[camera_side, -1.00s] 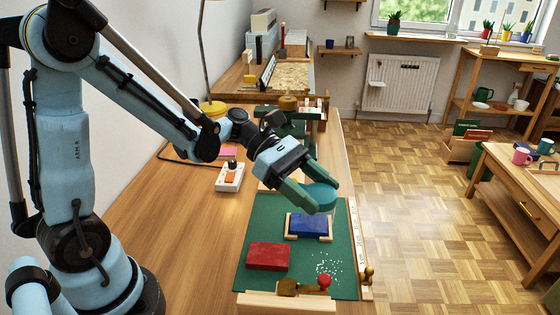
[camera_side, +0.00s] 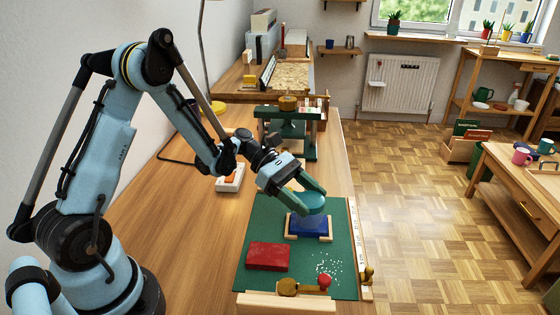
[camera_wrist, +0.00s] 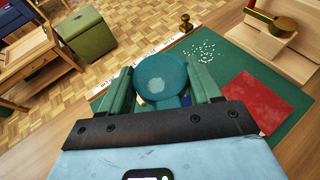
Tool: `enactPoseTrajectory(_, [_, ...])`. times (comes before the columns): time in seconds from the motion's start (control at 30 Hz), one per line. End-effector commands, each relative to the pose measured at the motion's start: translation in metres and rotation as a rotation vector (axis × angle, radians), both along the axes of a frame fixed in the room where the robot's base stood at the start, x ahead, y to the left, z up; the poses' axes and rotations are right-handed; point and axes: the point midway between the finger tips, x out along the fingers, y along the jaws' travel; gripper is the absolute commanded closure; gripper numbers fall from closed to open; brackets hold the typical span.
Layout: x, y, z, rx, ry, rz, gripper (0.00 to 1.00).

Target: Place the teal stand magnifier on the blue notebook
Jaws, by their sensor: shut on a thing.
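The teal stand magnifier (camera_side: 311,203) is between the fingers of my gripper (camera_side: 312,199), which is shut on it. In the wrist view its round top (camera_wrist: 161,78) shows between the two green fingers of my gripper (camera_wrist: 163,85). The blue notebook (camera_side: 309,226) lies on the green mat, directly below the magnifier, with light wooden strips along its edges. The magnifier is at or just above the notebook; whether they touch I cannot tell. In the wrist view the notebook is mostly hidden behind the magnifier and fingers.
A red book (camera_side: 267,257) lies on the green mat (camera_side: 262,221) left of the notebook. White bits (camera_side: 328,267) are scattered in front. A wooden fixture with a red knob (camera_side: 324,281) stands at the front edge. A green press (camera_side: 287,125) stands behind.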

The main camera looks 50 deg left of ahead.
Motion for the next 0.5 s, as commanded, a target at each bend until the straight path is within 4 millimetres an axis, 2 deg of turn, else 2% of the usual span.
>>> enactPoseTrajectory(0.47, [-0.0001,-0.0004,-0.0083,-0.001,0.000,0.000,0.74])
enactPoseTrajectory(0.5, [-0.0001,-0.0003,-0.0091,0.000,0.000,0.000,0.36])
